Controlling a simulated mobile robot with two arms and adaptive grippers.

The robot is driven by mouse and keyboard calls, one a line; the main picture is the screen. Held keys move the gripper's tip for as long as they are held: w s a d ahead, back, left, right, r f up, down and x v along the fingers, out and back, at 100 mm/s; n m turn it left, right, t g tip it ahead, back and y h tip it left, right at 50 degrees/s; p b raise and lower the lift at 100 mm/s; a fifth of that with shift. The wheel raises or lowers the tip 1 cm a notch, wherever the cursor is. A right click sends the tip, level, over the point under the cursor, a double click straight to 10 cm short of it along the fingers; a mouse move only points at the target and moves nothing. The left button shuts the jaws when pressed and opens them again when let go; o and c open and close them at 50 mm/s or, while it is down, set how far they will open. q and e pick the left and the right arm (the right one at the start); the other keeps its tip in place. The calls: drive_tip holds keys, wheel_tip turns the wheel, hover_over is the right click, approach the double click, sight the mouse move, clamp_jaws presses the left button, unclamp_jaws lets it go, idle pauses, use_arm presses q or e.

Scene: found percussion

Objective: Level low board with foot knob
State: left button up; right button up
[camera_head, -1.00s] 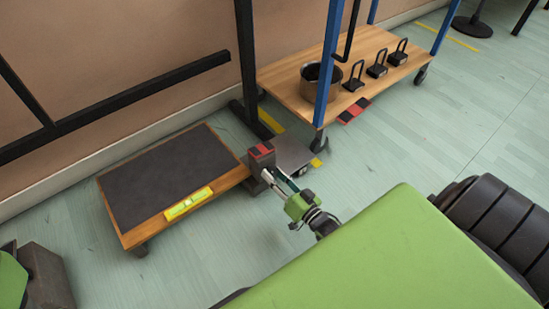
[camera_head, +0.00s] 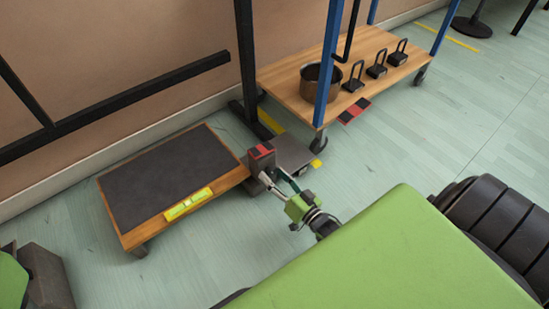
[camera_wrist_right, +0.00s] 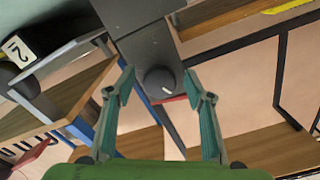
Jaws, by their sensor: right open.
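The low board (camera_head: 165,175) has a dark top and a wooden rim, and it stands close to the wall at left. A yellow spirit level (camera_head: 188,204) lies near its front edge. A grey block with a red and black top (camera_head: 260,155) is at its right end. In the right wrist view, the dark round foot knob (camera_wrist_right: 160,82) with a white mark sits between my fingertips. My right gripper (camera_head: 268,180) is open, with one finger on each side of the knob (camera_wrist_right: 159,88) and gaps visible. My left gripper is not in view.
A grey plate (camera_head: 290,154) lies just right of the block. A wooden cart (camera_head: 345,85) with blue posts stands behind, holding a metal pot (camera_head: 318,80) and several black handled weights (camera_head: 376,68). Black rails run along the wall. The floor before the board is clear.

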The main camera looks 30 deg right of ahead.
drive_tip(key=s+d, duration=0.1)
drive_tip(key=s, duration=1)
drive_tip(key=shift+s, duration=0.4)
